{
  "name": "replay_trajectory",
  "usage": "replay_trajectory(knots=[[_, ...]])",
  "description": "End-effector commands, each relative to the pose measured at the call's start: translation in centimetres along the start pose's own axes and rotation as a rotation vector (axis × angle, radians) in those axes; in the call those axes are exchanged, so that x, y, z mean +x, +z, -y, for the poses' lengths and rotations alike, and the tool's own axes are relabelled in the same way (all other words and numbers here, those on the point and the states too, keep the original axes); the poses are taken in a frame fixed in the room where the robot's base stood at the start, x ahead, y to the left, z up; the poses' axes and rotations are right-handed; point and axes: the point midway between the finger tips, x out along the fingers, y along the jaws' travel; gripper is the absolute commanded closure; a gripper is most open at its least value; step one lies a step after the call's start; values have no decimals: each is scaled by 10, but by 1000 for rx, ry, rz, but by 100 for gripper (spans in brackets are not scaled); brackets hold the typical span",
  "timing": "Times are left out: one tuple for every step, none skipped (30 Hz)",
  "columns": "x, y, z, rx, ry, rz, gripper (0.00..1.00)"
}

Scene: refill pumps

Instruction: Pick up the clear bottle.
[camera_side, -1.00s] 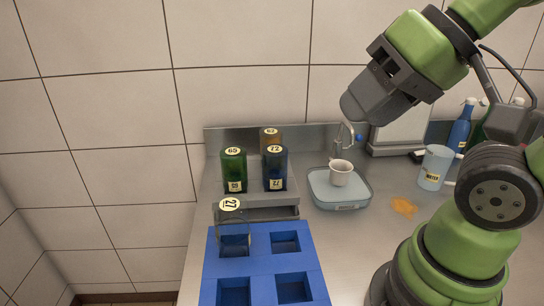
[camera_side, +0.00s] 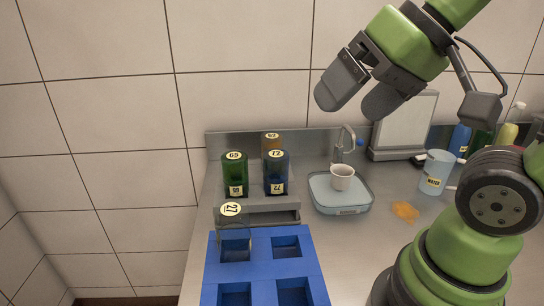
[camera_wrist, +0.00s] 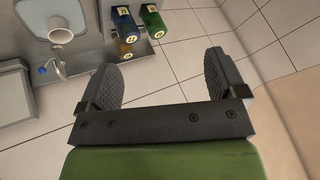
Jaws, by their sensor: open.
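The clear bottle (camera_side: 233,228), see-through with a round 27 label on top, stands in the back-left pocket of the blue crate (camera_side: 262,263). Its lower part is inside the pocket. My gripper (camera_side: 350,105) is open and empty, high above the counter, up and to the right of the clear bottle and far from it. In the wrist view my gripper (camera_wrist: 160,80) has its two fingers spread with nothing between them. The clear bottle does not show in the wrist view.
Behind the crate, a metal rack (camera_side: 268,208) holds a green bottle (camera_side: 235,176), a blue bottle (camera_side: 276,175) and an amber bottle (camera_side: 271,142).

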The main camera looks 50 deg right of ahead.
Motion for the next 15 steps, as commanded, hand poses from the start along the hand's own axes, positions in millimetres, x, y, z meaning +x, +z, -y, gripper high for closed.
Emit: replay_trajectory(knots=[[6,-16,0,-7,22,8,10],[10,-26,0,-13,34,11,10],[17,-40,-1,-23,52,17,10],[23,-51,-3,-32,66,20,10],[29,-62,-4,-41,79,24,10],[38,-76,-8,-52,97,30,10],[46,-86,-11,-62,110,34,10],[54,-96,-14,-70,122,38,10],[65,-109,-20,-82,138,46,10],[74,-118,-25,-90,150,51,10],[84,-127,-30,-100,161,57,10],[97,-138,-38,-111,176,66,10],[107,-145,-44,-120,187,72,10],[118,-152,-51,-128,197,79,10],[131,-159,-60,-140,210,88,10]])
